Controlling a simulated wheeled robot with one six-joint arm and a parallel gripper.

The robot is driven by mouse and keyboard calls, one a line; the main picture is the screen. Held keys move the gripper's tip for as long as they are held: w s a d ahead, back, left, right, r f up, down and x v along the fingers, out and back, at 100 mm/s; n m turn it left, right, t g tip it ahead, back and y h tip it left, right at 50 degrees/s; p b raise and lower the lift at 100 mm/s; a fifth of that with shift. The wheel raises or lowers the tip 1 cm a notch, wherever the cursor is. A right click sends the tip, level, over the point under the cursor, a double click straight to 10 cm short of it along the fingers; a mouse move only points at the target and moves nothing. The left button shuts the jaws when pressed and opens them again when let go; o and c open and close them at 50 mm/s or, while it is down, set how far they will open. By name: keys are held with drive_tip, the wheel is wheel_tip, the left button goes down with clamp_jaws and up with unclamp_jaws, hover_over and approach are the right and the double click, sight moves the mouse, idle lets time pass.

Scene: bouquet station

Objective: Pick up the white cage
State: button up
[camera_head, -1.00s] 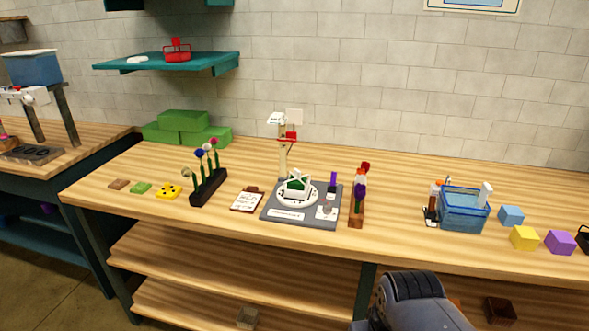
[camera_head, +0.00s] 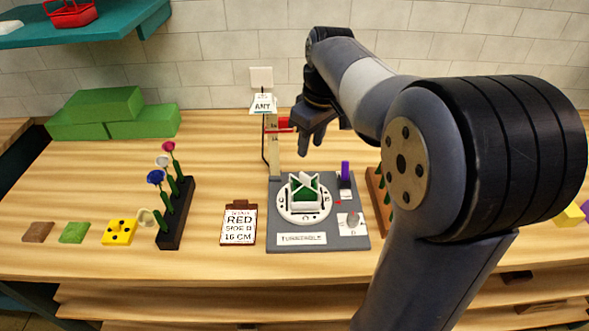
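The white cage (camera_head: 304,183) is a small open frame of white bars around a green block. It sits on the round white disc (camera_head: 304,214) of the grey turntable (camera_head: 357,238) on the workbench. My gripper (camera_head: 310,149) is above and behind the cage, beside the post with the ANT card, pointing down. It is apart from the cage and nothing shows in it. Its dark fingers are small and seen at an angle, so their opening is unclear.
A post with an ANT card (camera_head: 263,104) stands behind the turntable. A purple upright piece (camera_head: 345,172) and a brown flower rack (camera_head: 378,204) are to its right. A clipboard (camera_head: 238,222) and black flower rack (camera_head: 172,238) are left. My arm hides much of the bench's right side.

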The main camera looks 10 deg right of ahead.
sight(305, 175)
drive_tip(key=f, duration=0.6)
drive_tip(key=f+p, duration=0.1)
drive_tip(key=f, duration=0.3)
drive_tip(key=shift+w+a, duration=0.3)
drive_tip(key=shift+a, duration=0.05)
drive_tip(key=shift+c, duration=0.3)
clamp_jaws()
